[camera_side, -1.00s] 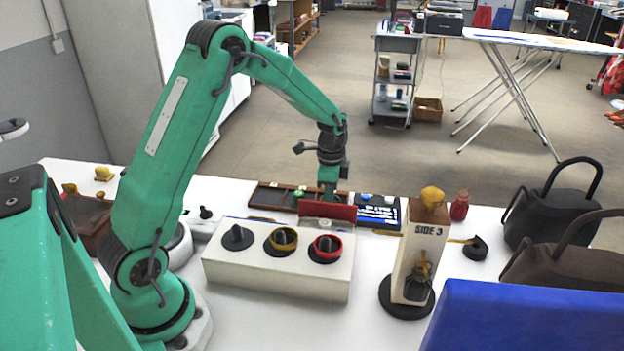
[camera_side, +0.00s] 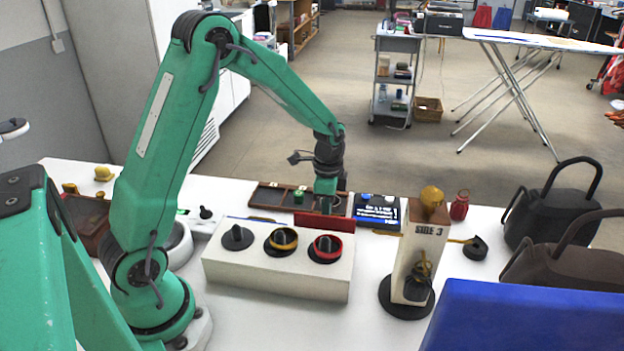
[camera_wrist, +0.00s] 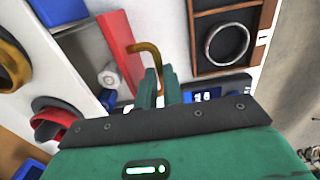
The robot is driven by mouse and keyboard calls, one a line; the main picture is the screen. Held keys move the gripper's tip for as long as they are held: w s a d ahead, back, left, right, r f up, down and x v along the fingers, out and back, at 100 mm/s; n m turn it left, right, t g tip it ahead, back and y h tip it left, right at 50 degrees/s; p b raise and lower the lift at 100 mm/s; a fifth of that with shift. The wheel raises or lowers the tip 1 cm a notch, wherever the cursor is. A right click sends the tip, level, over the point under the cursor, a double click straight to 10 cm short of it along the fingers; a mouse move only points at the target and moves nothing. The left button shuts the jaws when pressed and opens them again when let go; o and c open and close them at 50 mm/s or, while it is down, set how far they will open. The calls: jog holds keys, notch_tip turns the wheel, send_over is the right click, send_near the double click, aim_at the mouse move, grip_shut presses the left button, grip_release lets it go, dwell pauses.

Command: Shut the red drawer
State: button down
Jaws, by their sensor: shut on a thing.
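The red drawer (camera_side: 322,221) shows as a red front panel behind the white box (camera_side: 275,278) with knobs. In the wrist view the red front (camera_wrist: 121,48) stands apart from the box, and the gap holds a white round piece (camera_wrist: 110,76) and a blue piece (camera_wrist: 106,98). A brass handle (camera_wrist: 150,50) curves out from the red front. My gripper (camera_side: 326,192) is just behind the front. In the wrist view, its fingers (camera_wrist: 160,88) are shut on the handle's end. The handle is hidden in the side view.
On the box are a grey knob (camera_side: 237,238), a yellow-ringed knob and a red-ringed knob (camera_side: 325,249). A brown tray (camera_side: 270,196) and a dark display (camera_side: 376,212) lie close behind the gripper. A stand marked SIDE 3 (camera_side: 413,262) is right of the box.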

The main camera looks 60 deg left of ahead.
aim_at(323, 219)
jog(key=shift+s+d+r, duration=0.1)
jog(key=shift+s+d, duration=1.7)
jog(key=shift+d, duration=0.1)
jog(key=c, duration=1.8)
grip_release()
jog(key=shift+a, duration=0.1)
jog(key=shift+r, duration=0.6)
notch_tip(323, 219, up, 7)
jog(key=shift+f, duration=0.2)
